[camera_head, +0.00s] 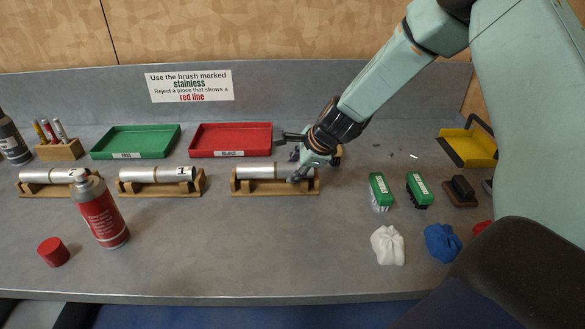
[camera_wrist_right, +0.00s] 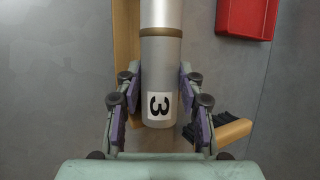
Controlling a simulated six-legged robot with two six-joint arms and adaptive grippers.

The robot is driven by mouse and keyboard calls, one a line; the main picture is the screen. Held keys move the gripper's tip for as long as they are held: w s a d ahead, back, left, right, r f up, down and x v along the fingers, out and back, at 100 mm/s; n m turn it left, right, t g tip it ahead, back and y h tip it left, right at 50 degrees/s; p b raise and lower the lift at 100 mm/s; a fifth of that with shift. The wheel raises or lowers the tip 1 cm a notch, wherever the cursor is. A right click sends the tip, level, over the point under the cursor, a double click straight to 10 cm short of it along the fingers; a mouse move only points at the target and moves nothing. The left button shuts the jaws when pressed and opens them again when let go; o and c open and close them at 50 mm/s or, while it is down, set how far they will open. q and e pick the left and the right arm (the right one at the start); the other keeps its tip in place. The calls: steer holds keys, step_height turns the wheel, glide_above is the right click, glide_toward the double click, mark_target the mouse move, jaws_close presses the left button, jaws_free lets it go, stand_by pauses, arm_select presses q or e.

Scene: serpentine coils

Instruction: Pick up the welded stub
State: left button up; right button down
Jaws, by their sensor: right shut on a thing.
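The welded stub is a silver tube (camera_head: 258,172) lying in a wooden cradle (camera_head: 247,188) at the middle of the bench. In the right wrist view the stub (camera_wrist_right: 160,75) shows a dull brownish weld band and a label with a 3 at its near end. My right gripper (camera_head: 302,174) is at the stub's right end, with its fingers on both sides of it. In the right wrist view the gripper (camera_wrist_right: 159,92) is closed on the labelled end. The stub still appears to lie in the cradle. My left gripper is not in view.
Two similar stubs (camera_head: 158,175) (camera_head: 48,176) lie in cradles to the left. A red tray (camera_head: 230,152) and a green tray (camera_head: 135,155) stand behind. A spray can (camera_head: 102,215) is in front left. Brushes (camera_head: 380,190) and cloths (camera_head: 388,246) lie right. The front middle is clear.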

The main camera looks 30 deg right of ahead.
step_height(320, 180, up, 10)
steer(key=p, duration=0.9)
steer(key=shift+f, duration=0.2)
steer(key=shift+f, duration=0.15)
